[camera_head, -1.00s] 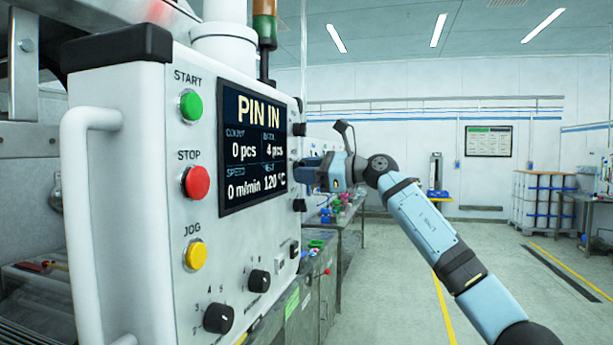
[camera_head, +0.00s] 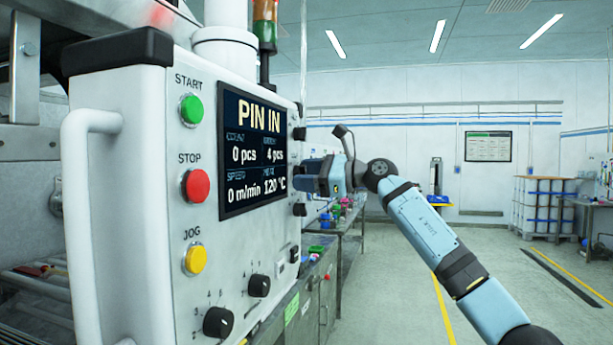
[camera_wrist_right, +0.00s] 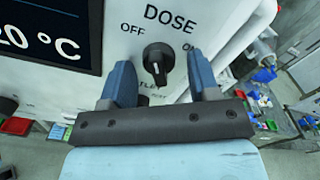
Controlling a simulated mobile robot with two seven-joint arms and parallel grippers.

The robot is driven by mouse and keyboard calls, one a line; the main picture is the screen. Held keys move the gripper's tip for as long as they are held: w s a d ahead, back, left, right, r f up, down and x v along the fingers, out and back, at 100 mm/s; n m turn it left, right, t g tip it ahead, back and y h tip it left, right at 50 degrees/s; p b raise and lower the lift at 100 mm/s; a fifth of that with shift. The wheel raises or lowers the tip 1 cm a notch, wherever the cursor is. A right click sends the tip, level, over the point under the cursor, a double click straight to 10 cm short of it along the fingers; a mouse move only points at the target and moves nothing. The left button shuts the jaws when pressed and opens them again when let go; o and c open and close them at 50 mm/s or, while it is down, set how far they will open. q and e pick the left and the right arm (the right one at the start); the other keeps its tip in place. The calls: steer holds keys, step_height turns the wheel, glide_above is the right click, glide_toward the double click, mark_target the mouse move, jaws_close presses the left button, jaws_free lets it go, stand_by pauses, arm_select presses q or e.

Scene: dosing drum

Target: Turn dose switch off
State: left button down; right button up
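The dose switch (camera_wrist_right: 158,58) is a black rotary knob on the white panel, below the word DOSE in the right wrist view. OFF is printed to its upper left and ON to its upper right. Its grip bar stands roughly upright in that view, with a pale mark low on it; I cannot tell which label it is set to. My right gripper (camera_wrist_right: 160,76) is open, with one blue finger on each side of the knob and gaps between. In the head view the right gripper (camera_head: 308,180) is at the panel's right edge, where the dose switch is not clearly seen. My left gripper is out of view.
The control panel (camera_head: 150,200) carries a display (camera_head: 252,150), green start button (camera_head: 191,110), red stop button (camera_head: 196,186), yellow jog button (camera_head: 195,260) and several black knobs. A white handle (camera_head: 80,220) is on its left. The floor at right is open.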

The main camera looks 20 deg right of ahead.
steer(key=b+v, duration=0.2)
steer(key=v, duration=1.2)
steer(key=shift+a, duration=0.1)
